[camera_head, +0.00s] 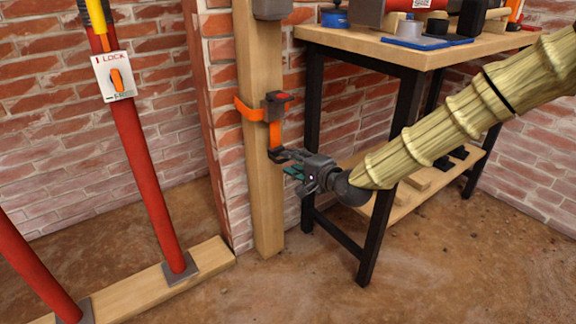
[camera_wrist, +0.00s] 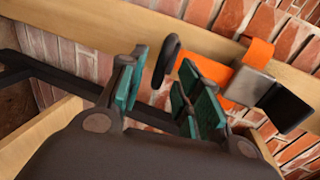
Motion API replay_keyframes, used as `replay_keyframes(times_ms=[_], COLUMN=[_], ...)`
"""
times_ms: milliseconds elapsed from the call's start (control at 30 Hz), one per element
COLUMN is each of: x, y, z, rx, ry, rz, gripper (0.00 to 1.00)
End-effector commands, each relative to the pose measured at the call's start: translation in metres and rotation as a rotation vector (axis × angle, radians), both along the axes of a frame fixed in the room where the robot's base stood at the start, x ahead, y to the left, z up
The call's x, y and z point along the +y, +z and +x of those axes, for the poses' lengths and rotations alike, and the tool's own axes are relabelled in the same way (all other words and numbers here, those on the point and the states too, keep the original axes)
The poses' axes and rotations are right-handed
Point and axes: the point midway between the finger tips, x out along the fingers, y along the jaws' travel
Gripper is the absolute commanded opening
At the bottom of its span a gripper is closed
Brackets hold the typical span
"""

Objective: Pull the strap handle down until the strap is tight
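An orange strap (camera_head: 250,112) goes around the wooden post (camera_head: 262,200), with a dark buckle (camera_head: 275,106) on its front. The strap's orange tail (camera_head: 275,135) hangs from the buckle to a black handle (camera_head: 276,155). My gripper (camera_head: 287,164) is at the handle, reaching in from the right. In the wrist view, the teal-padded fingers of my gripper (camera_wrist: 160,78) are apart. The black handle (camera_wrist: 165,60) shows between their tips, with a visible gap to the left finger. Contact with the right finger is unclear. The buckle (camera_wrist: 250,87) is at right in the wrist view.
A workbench (camera_head: 430,56) with black legs and several items on top stands right of the post, close to my arm. A red brace (camera_head: 145,170) with a lock plate (camera_head: 114,77) stands left, on a wooden floor beam (camera_head: 206,262). The front floor is open.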

Motion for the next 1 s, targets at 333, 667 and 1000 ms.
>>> replay_keyframes(times_ms=[333, 667, 1000], x=[0.018, 0.019, 0.018], y=[-0.008, -0.007, -0.008], z=[0.024, 0.026, 0.026], rx=[0.0, 0.0, 0.001], ry=[0.001, 0.001, 0.0], rz=[-0.001, -0.001, -0.001], gripper=[0.34, 0.32, 0.0])
